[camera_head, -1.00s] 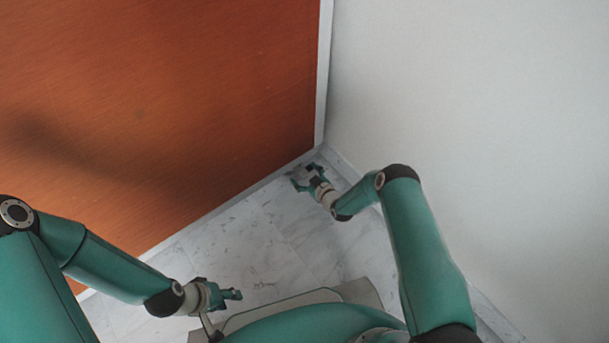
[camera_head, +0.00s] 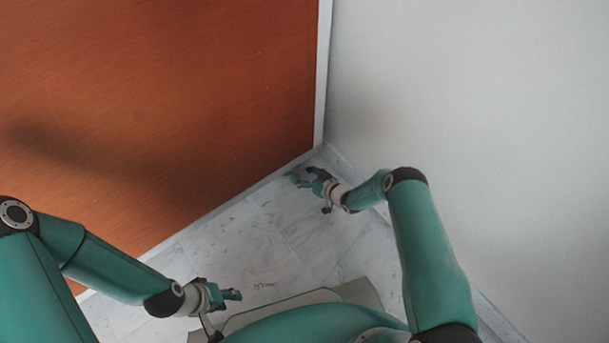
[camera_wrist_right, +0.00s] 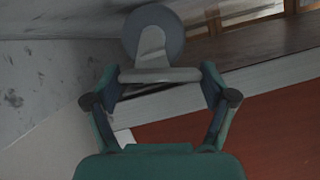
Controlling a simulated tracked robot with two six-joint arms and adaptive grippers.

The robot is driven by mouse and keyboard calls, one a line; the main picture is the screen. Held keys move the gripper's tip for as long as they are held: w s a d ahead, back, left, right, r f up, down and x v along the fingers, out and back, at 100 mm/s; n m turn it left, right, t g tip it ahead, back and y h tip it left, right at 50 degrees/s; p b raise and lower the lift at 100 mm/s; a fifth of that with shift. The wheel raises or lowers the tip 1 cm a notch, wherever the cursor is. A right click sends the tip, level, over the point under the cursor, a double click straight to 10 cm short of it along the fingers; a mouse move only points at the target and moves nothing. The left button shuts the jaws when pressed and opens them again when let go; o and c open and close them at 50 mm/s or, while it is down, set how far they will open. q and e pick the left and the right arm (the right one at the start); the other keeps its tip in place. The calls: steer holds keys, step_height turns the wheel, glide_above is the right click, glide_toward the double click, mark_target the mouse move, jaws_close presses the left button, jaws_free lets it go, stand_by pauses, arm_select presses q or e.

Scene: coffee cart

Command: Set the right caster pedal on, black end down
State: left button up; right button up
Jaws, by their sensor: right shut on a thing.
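In the right wrist view, a grey caster wheel (camera_wrist_right: 176,22) with a light grey bracket shows at top centre. A pale grey bar, which I take for the caster pedal (camera_wrist_right: 158,76), lies across its near side. My right gripper (camera_wrist_right: 160,78) has one finger at each end of this bar and is shut on it. I cannot make out a black end. In the head view my right gripper (camera_head: 306,178) is low by the panel's foot; the caster and pedal are too small to tell there. My left gripper (camera_head: 234,295) is low at the left, its jaw opening unclear.
A large orange-brown panel (camera_head: 170,100) with a pale edge stands at the left. A white wall (camera_head: 470,110) is close on the right. Marble floor (camera_head: 270,240) lies between them, narrowing to a corner near my right gripper.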

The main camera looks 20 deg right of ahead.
stand_by(0.3)
steer(key=o, duration=1)
steer(key=v, duration=1.2)
steer(key=shift+f, duration=0.1)
